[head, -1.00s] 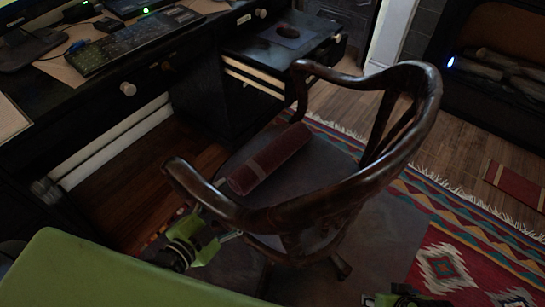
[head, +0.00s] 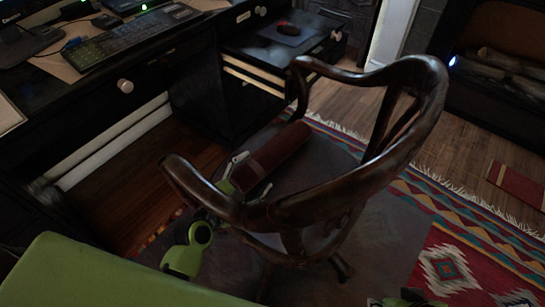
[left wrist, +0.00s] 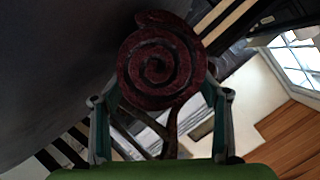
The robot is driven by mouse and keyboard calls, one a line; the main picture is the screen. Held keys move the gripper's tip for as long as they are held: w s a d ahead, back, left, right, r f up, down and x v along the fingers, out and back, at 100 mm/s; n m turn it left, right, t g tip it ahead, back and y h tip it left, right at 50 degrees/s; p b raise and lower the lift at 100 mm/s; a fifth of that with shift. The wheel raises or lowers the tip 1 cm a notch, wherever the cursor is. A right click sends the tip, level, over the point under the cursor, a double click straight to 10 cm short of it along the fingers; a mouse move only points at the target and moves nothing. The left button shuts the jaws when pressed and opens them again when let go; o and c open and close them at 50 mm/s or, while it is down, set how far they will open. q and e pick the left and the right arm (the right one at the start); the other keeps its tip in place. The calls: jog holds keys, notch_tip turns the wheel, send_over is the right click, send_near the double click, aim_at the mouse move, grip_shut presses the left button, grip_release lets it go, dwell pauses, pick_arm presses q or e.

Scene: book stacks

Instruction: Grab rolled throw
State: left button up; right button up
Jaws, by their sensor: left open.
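The chair's armrest partly hides my left wrist. In the left wrist view, the throw's spiral end (left wrist: 160,68) faces the camera between the spread fingers (left wrist: 160,101). I cannot tell whether the fingers touch it. Only a small green and dark part of my right arm shows at the bottom edge.
The chair's curved back and armrests (head: 205,196) surround the seat closely. A black desk (head: 100,105) with a keyboard (head: 130,36) stands at the left, with an open drawer or shelf near the chair. A patterned rug (head: 450,225) lies at the right.

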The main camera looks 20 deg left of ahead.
pick_arm(q)
jog(key=shift+w+d+f, duration=0.15)
jog(key=shift+w, duration=0.4)
jog(key=c, duration=1.1)
